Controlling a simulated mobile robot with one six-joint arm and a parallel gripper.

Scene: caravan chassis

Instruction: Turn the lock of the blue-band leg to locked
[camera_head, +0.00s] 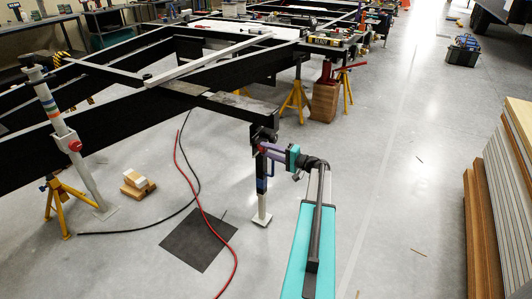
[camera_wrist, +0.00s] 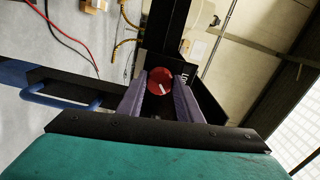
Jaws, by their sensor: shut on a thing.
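The blue-band leg (camera_head: 262,186) stands upright under the chassis corner, its foot plate on the floor. Its lock is a red knob (camera_wrist: 159,80) with a short white mark, slanting in the wrist view. My gripper (camera_head: 266,150) is at the upper part of this leg in the head view. In the wrist view my gripper (camera_wrist: 160,90) has its purple fingers on either side of the red knob, shut on it. The knob is hidden behind my gripper in the head view. A blue handle (camera_wrist: 62,101) sticks out beside the left finger.
Another leg (camera_head: 50,105) with coloured bands and a red knob stands at left. A red hose (camera_head: 205,215), a black cable and a dark mat (camera_head: 199,244) lie on the floor. Yellow stands (camera_head: 296,98) support the frame. Stacked panels (camera_head: 500,170) stand at right; the aisle is clear.

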